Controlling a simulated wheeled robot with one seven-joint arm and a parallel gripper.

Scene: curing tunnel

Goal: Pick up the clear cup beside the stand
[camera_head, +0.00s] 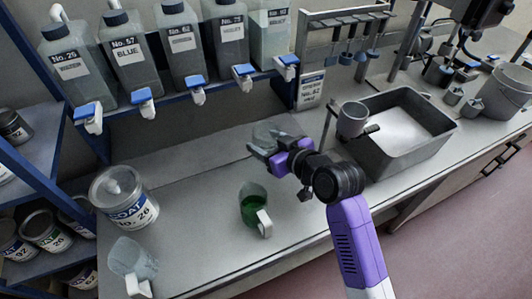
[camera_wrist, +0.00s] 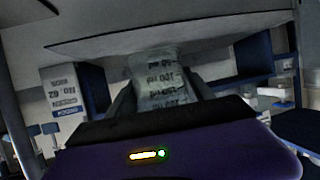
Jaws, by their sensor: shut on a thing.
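A clear cup (camera_head: 266,132) is at the far side of the bench, below the bottle shelf. My gripper (camera_head: 270,149) is shut on it and hides part of it. In the wrist view the clear cup (camera_wrist: 165,78) sits between the dark fingers (camera_wrist: 163,101), with measuring marks printed on its wall. I cannot tell whether its base touches the bench. A second clear cup (camera_head: 130,258) with a handle stands at the front left. A cup of green liquid (camera_head: 252,208) stands nearer, below my gripper.
A paint can (camera_head: 122,198) stands on the bench at left. Several large bottles with blue-handled taps (camera_head: 196,90) line a shelf above. A labelled container (camera_head: 311,90) stands behind right. A metal mug (camera_head: 352,119) is by the grey sink tray (camera_head: 443,132).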

